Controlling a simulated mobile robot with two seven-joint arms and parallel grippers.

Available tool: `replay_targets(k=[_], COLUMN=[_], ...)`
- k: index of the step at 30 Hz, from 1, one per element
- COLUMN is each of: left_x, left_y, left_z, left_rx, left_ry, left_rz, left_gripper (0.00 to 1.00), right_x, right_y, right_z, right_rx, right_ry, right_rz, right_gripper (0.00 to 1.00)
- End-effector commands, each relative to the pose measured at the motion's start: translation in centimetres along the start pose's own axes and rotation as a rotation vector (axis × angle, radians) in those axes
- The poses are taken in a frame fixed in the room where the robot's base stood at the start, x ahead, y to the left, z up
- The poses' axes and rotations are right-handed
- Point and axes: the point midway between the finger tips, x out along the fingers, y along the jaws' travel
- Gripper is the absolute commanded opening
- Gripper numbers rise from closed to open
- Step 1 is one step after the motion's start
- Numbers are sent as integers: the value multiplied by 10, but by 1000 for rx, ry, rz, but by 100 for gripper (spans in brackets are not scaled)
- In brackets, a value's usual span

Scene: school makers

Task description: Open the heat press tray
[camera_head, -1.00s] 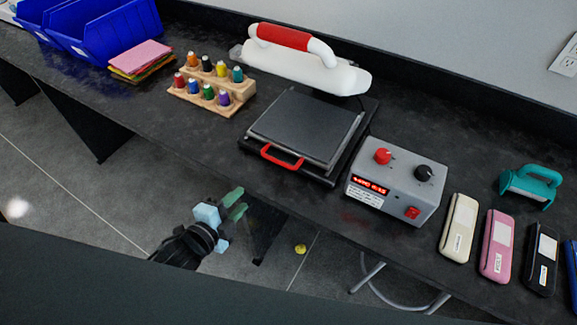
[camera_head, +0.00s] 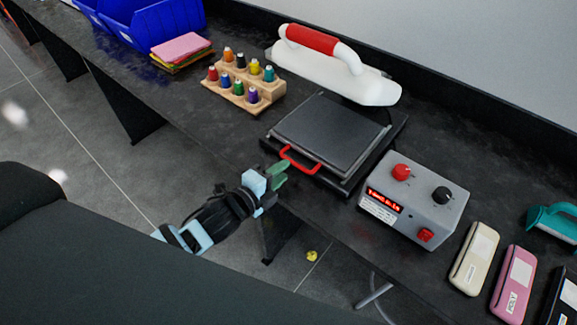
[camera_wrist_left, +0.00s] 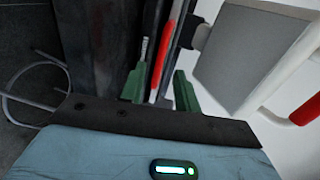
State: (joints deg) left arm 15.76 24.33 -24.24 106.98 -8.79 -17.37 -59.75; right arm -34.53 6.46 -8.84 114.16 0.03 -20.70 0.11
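The heat press has a dark, flat tray (camera_head: 331,131) with a red handle (camera_head: 298,160) at its front edge, and a white upper part (camera_head: 340,78) with a red grip behind it. My left gripper (camera_head: 279,174), with green fingers, is just in front of the tray handle, near the table's front edge. In the left wrist view the fingers (camera_wrist_left: 160,88) are apart, and the red tray handle (camera_wrist_left: 168,55) shows between them. I cannot tell whether either finger touches it. My right gripper is not in view.
A grey control box (camera_head: 415,200) with knobs stands right of the press. A wooden thread rack (camera_head: 241,97), coloured sheets (camera_head: 181,47) and blue bins (camera_head: 165,18) are to the left. Several slim cases (camera_head: 475,258) lie at the right.

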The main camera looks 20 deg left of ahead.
Motion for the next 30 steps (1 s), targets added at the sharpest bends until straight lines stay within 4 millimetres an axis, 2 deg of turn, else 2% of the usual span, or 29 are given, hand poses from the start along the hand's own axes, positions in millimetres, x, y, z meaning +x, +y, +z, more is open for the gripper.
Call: replay_targets(k=[3, 7, 18, 20, 26, 30], left_x=[17, 29, 35, 35, 35, 35], left_y=[0, 0, 0, 0, 0, 0], left_z=[0, 0, 0, 0, 0, 0], left_rx=[-2, -1, -1, -1, -1, -1], left_ry=[0, 0, 1, 1, 0, 0], left_rz=[-1, 0, 1, 1, 1, 1], left_gripper=[32, 32, 32, 27, 1, 0], right_x=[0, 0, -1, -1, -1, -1], right_y=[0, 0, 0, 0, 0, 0], right_z=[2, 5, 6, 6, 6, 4], right_rx=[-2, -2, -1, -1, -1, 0], right_ry=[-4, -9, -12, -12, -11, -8], right_rz=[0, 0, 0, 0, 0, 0], right_gripper=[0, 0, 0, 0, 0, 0])
